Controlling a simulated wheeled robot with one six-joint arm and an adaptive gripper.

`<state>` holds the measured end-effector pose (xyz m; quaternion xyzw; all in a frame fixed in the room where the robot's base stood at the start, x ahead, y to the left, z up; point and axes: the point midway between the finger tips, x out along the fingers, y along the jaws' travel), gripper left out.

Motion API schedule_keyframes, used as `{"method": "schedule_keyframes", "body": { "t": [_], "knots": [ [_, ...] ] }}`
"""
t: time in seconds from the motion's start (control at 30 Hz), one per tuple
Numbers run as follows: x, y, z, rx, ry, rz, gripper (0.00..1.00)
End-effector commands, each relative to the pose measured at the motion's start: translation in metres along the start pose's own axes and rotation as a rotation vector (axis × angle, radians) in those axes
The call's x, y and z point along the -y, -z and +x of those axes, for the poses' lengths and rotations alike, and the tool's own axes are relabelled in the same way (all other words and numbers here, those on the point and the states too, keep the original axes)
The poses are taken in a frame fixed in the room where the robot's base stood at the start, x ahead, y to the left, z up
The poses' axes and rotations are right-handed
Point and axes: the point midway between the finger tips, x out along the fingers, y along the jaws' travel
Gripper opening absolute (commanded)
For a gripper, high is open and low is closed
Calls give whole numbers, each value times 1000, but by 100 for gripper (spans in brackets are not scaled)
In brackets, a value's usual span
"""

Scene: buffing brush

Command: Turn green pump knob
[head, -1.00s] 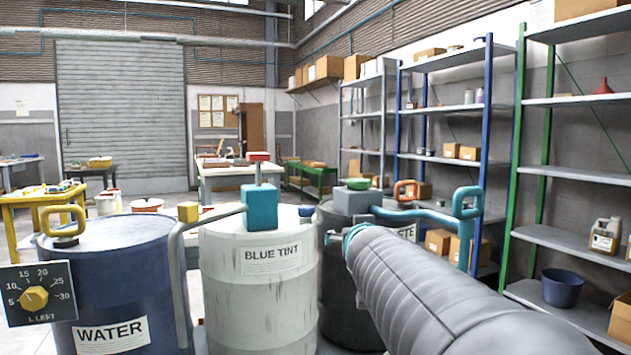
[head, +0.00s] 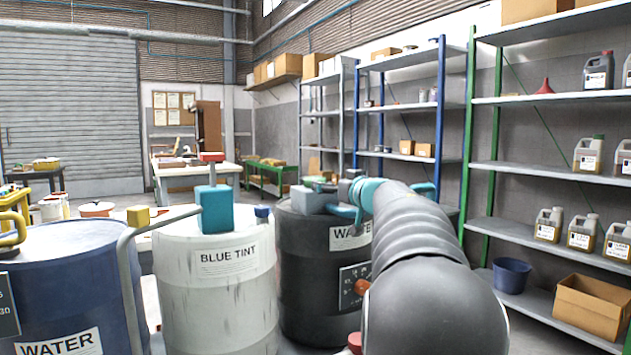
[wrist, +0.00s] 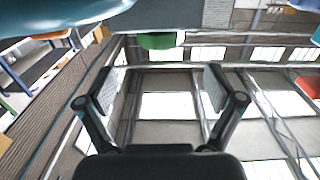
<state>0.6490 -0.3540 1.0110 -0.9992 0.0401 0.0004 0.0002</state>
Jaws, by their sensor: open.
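The green pump knob (wrist: 161,40) shows at the top of the wrist view, centred ahead of the gap between my fingers. In the head view, a small part of the green knob (head: 318,180) shows on top of the grey pump head (head: 312,199), on the black drum (head: 305,255). My gripper (wrist: 160,88) is open and empty, with one finger either side of the gap. The fingers look apart from the knob. In the head view, my arm hides most of the gripper and the right part of the drum.
The white BLUE TINT drum (head: 215,300) with its teal pump (head: 214,210) stands left of the black drum. A blue WATER drum (head: 70,275) is further left. Shelves (head: 545,165) with jugs and boxes line the right wall.

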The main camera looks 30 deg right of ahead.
Motion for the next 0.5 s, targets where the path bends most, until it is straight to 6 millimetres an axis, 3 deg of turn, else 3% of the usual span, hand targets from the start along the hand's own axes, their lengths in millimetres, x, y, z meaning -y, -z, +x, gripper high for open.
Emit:
{"method": "schedule_keyframes", "body": {
  "t": [0.3,0.5],
  "knots": [
    [1,0,58,0,1,-1,92],
    [0,0,79,-1,0,0,92]
  ]
}}
